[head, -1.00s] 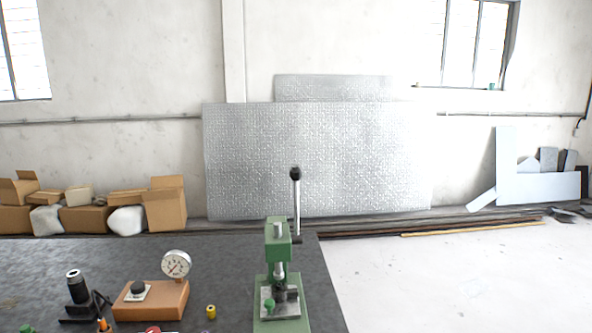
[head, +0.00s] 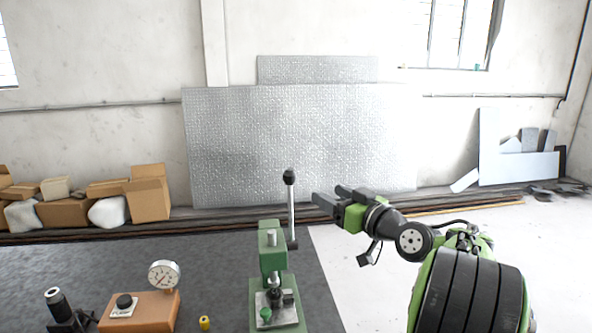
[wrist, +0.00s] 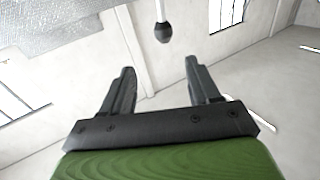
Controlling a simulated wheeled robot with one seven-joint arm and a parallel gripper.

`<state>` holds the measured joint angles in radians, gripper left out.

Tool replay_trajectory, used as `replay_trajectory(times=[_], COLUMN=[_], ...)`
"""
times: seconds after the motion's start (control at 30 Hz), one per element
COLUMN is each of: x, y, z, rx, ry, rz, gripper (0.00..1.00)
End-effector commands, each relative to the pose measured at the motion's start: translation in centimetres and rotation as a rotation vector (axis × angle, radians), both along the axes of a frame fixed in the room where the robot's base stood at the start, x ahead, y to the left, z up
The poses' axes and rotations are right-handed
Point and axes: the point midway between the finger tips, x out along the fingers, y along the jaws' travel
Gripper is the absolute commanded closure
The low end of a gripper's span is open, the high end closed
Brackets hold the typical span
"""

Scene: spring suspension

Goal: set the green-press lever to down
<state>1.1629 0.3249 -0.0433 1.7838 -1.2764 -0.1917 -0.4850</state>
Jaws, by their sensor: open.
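The green press (head: 272,262) stands on the dark bench near its right edge. Its lever (head: 290,207) points straight up, a steel rod with a black knob (head: 289,176) on top. My gripper (head: 328,198) is just right of the lever, a little below knob height, its fingers pointing left toward the rod. It is open and empty, apart from the lever. In the wrist view the knob (wrist: 163,33) shows beyond the fingertips, roughly between them, with part of the rod above it.
On the bench (head: 215,265) left of the press are a small yellow part (head: 204,323), a wooden box with a button (head: 140,310), a dial gauge (head: 163,275) and a black cylinder device (head: 60,308). Cardboard boxes (head: 150,195) lie by the wall.

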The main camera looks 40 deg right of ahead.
Motion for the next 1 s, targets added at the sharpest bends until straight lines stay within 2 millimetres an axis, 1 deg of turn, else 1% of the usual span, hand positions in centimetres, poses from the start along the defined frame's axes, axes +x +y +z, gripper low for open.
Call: replay_trajectory(times=[0.17,0.2,0.5,0.6,0.7,0.77,1.0], x=[3.5,4.5,12.0,13.9,15.1,15.4,15.5], y=[0.5,0.5,0.7,0.7,0.7,0.7,0.6], z=[0.2,0.2,0.3,0.2,0.1,0.1,-0.1], rx=[0.003,0.004,0.004,0.003,0.003,0.003,0.003], ry=[0.002,0.003,0.004,0.004,0.004,0.004,0.005], rz=[0.011,0.011,0.009,0.008,0.006,0.006,0.005], gripper=[0.39,0.39,0.39,0.39,0.39,0.39,0.39])
